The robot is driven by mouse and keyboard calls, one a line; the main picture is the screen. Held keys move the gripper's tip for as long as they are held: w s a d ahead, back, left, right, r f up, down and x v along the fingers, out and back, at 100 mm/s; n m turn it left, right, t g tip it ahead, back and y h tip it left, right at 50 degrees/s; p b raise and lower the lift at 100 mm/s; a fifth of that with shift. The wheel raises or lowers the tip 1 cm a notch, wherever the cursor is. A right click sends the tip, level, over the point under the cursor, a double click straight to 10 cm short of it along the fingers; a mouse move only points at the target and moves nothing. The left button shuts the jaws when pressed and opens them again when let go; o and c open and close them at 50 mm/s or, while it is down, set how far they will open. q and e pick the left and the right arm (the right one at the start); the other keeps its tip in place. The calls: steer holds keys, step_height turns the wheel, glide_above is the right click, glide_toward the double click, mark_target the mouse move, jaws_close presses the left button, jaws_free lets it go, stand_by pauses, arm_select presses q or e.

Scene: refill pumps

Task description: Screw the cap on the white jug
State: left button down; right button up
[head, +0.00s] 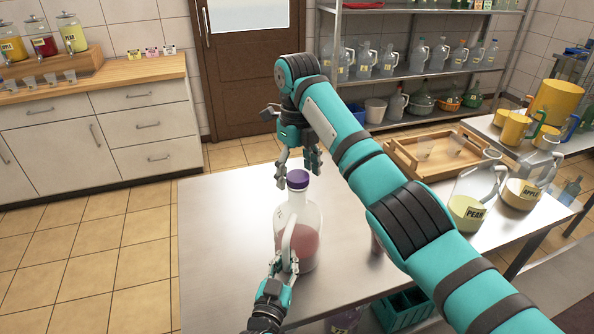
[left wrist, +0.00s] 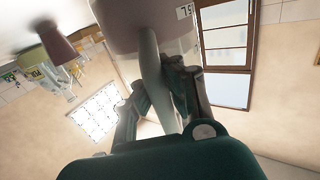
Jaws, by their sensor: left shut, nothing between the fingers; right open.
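The white jug (head: 302,218) stands upright on the metal table. It is translucent, with pinkish-red contents and a handle (head: 288,240) on its near left side. A purple cap (head: 298,179) sits on its mouth; I cannot tell how tightly. My right gripper (head: 298,166) is open just above the cap, fingers pointing down, one on each side of it. My left gripper (head: 283,266) is low at the handle, its fingers shut with nothing gripped. In the left wrist view the handle (left wrist: 150,70) passes by the fingers (left wrist: 158,88), below the jug body (left wrist: 130,25).
My right arm crosses over the table and hides part of it. A wooden tray (head: 400,165), a PEAR pitcher (head: 467,212) and an APPLE container (head: 521,195) stand at right. A teal crate (head: 405,312) is below the near edge. The table left of the jug is clear.

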steer(key=shift+r, duration=2.25)
